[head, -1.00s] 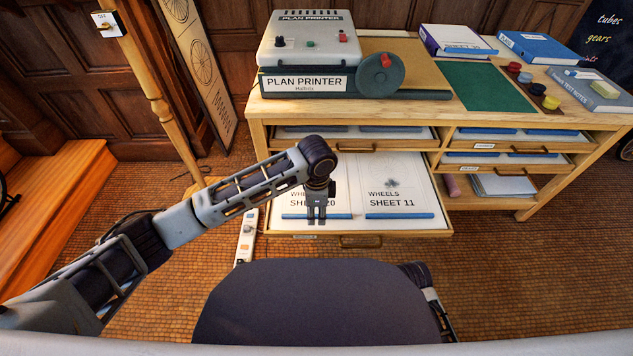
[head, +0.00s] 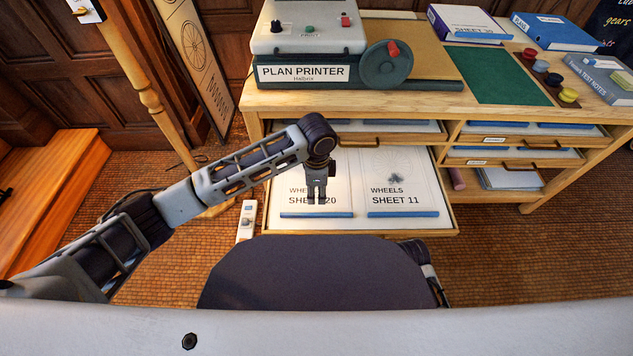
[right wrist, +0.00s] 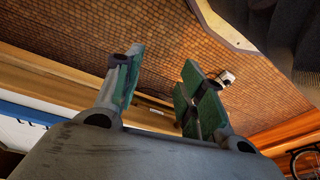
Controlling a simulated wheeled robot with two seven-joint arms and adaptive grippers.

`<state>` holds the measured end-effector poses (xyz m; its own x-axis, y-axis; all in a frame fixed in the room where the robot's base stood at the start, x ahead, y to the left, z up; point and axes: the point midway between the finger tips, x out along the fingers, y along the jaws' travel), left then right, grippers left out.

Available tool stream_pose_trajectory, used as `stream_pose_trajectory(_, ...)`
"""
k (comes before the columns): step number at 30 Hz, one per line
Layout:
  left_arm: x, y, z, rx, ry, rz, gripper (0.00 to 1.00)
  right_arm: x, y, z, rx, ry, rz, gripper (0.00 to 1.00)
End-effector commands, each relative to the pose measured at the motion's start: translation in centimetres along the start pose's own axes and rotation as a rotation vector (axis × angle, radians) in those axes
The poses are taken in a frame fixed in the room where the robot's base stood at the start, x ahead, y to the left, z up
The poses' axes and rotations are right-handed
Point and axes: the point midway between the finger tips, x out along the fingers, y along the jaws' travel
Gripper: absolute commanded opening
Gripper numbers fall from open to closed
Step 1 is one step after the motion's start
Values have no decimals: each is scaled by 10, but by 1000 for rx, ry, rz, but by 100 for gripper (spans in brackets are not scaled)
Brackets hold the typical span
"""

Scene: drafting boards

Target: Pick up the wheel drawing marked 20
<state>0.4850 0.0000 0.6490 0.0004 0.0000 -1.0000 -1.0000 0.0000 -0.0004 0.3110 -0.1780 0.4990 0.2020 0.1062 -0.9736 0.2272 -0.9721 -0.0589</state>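The wheel drawing marked 20 (head: 300,213) lies flat at the left in the pulled-out drawer, a blue strip along its near edge. My left gripper (head: 316,201) points down in front of it, hiding part of "SHEET" and most of the picture. My right gripper (right wrist: 160,62) is open and empty in the right wrist view, fingers well apart.
The drawer (head: 445,222) juts from a wooden cabinet. A power strip (head: 246,222) lies on the floor left of the drawer. A wooden post (head: 150,95) stands at left.

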Motion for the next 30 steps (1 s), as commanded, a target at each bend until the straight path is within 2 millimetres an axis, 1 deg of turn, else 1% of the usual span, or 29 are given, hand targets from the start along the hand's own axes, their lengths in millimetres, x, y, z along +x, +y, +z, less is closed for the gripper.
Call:
stream_pose_trajectory(4,3,0,0,0,0,1,38,-1,0,0,0,2,-1,40)
stream_pose_trajectory(8,13,0,0,-1,-1,2,38,-2,-1,-1,0,8,-3,40)
stream_pose_trajectory(17,52,0,0,-1,-1,1,38,-14,-4,-8,-1,39,-10,40)
stream_pose_trajectory(21,70,0,0,0,0,1,38,-22,-5,-13,-2,58,-13,40)
stream_pose_trajectory(24,80,0,0,0,-1,2,38,-29,-7,-14,-4,70,-16,40)
stream_pose_trajectory(30,87,0,0,0,1,0,38,-34,-9,-9,-6,65,-21,40)
